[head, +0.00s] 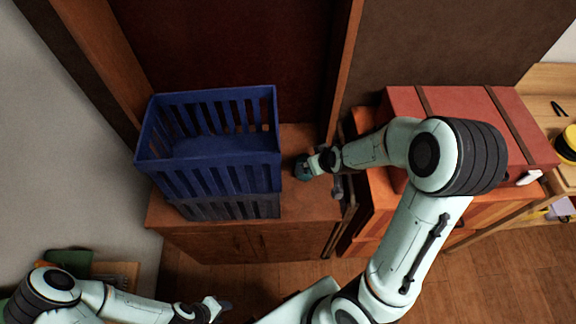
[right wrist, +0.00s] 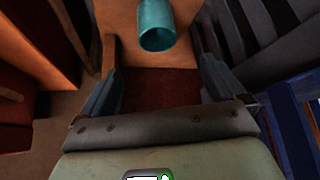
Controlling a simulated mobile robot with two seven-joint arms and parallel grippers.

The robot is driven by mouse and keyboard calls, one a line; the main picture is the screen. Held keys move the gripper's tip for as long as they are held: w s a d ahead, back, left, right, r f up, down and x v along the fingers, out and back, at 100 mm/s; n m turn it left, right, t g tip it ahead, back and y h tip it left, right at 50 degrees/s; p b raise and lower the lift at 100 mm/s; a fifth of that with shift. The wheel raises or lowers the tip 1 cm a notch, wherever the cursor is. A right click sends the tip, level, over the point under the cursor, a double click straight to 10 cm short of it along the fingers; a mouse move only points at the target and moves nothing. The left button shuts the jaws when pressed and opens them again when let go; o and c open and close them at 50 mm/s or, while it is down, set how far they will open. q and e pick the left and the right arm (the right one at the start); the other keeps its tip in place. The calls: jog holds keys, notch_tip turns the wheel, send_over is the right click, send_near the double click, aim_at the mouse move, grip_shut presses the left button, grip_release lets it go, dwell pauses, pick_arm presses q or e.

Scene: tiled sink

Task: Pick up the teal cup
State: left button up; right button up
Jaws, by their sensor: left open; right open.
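The teal cup (head: 302,168) stands on the wooden cabinet top, just right of the blue crate in the head view. In the right wrist view the cup (right wrist: 156,27) shows at the top centre, beyond the fingertips and roughly in line with the gap between them. My right gripper (right wrist: 158,62) is open and empty, its two fingers spread wide. In the head view my right gripper (head: 318,163) is close beside the cup and partly covers it. My left gripper (head: 217,306) is open, low in the picture, far from the cup.
A blue slatted crate (head: 222,180) sits on a grey crate (head: 225,208) on the wooden cabinet (head: 265,240), close left of the cup. A red chest (head: 520,130) stands to the right. A dark panel (head: 230,50) rises behind the cabinet.

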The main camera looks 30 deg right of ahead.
jog(key=b+x, duration=0.1)
jog(key=x, duration=0.2)
jog(key=b+x, duration=0.2)
jog(key=x, duration=0.2)
jog(key=shift+s+d+f, duration=0.15)
jog(key=shift+s+f, duration=0.05)
jog(key=shift+f, duration=0.25)
jog(key=shift+x, duration=2.7)
pick_arm(q)
jog(key=s+f, duration=0.1)
jog(key=f, duration=0.1)
jog(key=s+f, duration=0.2)
jog(key=shift+s+f, duration=0.1)
jog(key=shift+s, duration=0.15)
pick_arm(e)
jog(key=shift+d+r, duration=0.1)
jog(key=shift+r, duration=0.05)
jog(key=c, duration=1.3)
